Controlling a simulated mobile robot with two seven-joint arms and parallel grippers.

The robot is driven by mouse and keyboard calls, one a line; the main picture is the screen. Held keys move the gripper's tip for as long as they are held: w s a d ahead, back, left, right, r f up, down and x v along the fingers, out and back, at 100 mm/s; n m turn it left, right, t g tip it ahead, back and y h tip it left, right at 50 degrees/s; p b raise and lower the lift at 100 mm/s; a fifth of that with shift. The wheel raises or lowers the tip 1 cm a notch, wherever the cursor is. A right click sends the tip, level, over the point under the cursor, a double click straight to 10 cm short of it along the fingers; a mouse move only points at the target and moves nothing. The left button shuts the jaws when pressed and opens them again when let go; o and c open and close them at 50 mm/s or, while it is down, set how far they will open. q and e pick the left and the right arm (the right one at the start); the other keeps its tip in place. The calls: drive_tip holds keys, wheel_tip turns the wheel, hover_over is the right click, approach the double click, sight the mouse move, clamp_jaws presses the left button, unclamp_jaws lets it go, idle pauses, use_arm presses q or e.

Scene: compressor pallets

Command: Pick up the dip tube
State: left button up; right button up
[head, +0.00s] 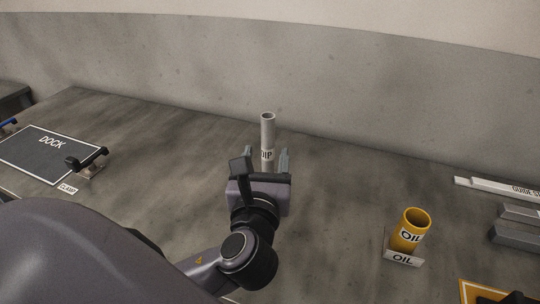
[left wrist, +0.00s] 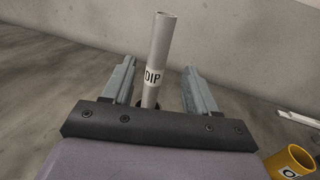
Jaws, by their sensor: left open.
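The dip tube (head: 268,131) is a grey hollow tube with a white DIP label, standing upright on the table in the head view. It also shows in the left wrist view (left wrist: 160,45), where its lower end is hidden behind the gripper body. My left gripper (head: 266,160) is open, with one finger on each side of the tube. In the left wrist view, the tube stands between the fingers (left wrist: 158,88), closer to the left finger, with a wider gap on the right. My right gripper is in neither view.
A yellow OIL cup (head: 410,232) stands at the right, with an OIL sign (head: 403,257) before it. A dark DOCK plate (head: 45,152) and a black clamp (head: 87,160) are at the left. Pale guide strips (head: 490,187) lie at the far right. A wall rises behind the table.

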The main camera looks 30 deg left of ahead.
sight(267, 137)
use_arm(q)
drive_tip(key=x, duration=0.3)
drive_tip(key=r+x, duration=0.1)
drive_tip(key=x, duration=0.1)
drive_tip(key=shift+w+a+p, duration=0.25)
drive_tip(key=shift+a+p, duration=0.05)
drive_tip(key=shift+p, duration=0.05)
drive_tip(key=shift+w+a, duration=0.3)
drive_tip(key=shift+w, duration=0.25)
clamp_jaws()
